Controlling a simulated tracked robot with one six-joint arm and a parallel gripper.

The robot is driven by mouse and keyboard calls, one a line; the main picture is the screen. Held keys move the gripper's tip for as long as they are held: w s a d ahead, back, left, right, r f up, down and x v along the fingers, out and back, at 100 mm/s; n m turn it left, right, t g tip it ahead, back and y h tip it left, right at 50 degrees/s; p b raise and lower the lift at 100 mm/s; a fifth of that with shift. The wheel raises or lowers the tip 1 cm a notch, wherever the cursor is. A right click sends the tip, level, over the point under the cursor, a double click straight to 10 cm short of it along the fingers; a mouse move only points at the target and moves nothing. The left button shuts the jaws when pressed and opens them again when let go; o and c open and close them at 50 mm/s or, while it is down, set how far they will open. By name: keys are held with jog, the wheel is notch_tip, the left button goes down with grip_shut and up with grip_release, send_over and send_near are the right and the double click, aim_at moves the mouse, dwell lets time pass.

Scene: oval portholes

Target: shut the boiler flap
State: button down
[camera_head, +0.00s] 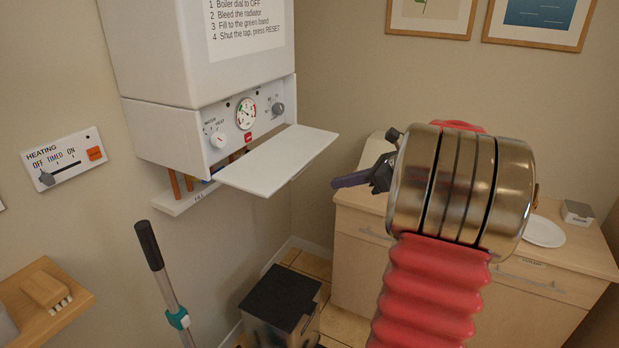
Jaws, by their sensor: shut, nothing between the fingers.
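The white boiler (203,50) hangs on the wall at the upper left. Its flap (277,162) is a white panel that stands open, sticking out roughly level from the lower edge of the control panel (217,130). The panel shows knobs, a round gauge and a red button. My gripper (338,183) is to the right of the flap's free edge and a little lower in the picture, apart from it. Its dark fingers are together and hold nothing. Much of the gripper body is hidden behind my metal wrist.
A wooden cabinet (350,240) with a white plate (543,231) on top stands at the right. A grey pole (168,285) rises in front of the wall below the boiler. A dark-lidded bin (281,297) stands on the floor. A heating switch panel (64,158) is at the left.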

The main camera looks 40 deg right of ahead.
dwell(0.3)
jog(key=w+a+f, duration=0.1)
jog(key=w+a, duration=0.2)
jog(key=w, duration=0.6)
dwell(0.5)
jog(key=shift+a, duration=0.1)
jog(key=shift+s+r, duration=0.1)
jog(key=shift+r, duration=0.1)
